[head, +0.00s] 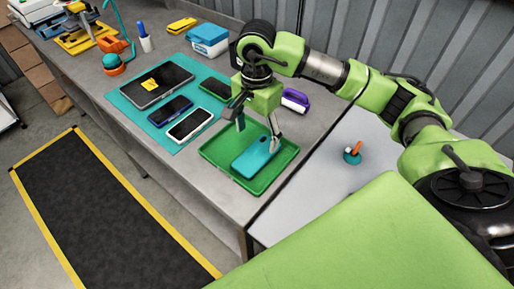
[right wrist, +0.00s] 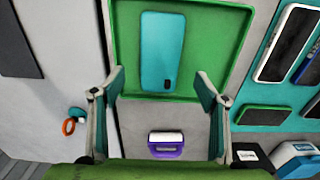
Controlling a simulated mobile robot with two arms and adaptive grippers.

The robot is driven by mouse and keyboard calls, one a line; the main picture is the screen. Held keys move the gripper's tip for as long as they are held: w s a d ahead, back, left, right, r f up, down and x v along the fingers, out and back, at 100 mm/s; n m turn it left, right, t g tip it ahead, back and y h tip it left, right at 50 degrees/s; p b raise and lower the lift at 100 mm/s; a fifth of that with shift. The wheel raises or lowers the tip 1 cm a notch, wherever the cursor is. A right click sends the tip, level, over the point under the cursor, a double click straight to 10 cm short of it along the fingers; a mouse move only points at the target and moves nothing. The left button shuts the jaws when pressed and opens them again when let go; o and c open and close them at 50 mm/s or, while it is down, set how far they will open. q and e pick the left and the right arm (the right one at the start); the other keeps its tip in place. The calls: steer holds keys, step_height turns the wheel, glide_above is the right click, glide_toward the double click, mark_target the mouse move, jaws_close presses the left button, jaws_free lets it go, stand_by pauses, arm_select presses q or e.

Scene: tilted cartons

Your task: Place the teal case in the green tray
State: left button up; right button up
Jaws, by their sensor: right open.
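The teal case (head: 259,155) lies flat inside the green tray (head: 222,151) on the bench. In the right wrist view the case (right wrist: 162,50) rests within the walls of the tray (right wrist: 212,32), apart from the side walls, its near end close to the near wall. My right gripper (head: 257,132) is open and empty, above the tray. In the right wrist view its fingers (right wrist: 160,88) are spread wide, with nothing between them. My left gripper is not in view.
A teal mat (head: 128,101) left of the tray holds a tablet (head: 153,85) and several phones. A purple-and-white object (head: 295,100) stands behind the tray, and a blue-and-white box (head: 208,38) farther back. A lighter surface (head: 345,190) to the right holds a small teal-and-orange item (head: 352,155).

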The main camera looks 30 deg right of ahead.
step_height(320, 180, up, 5)
steer(key=shift+f+b, duration=0.1)
steer(key=shift+b, duration=0.3)
stand_by(0.4)
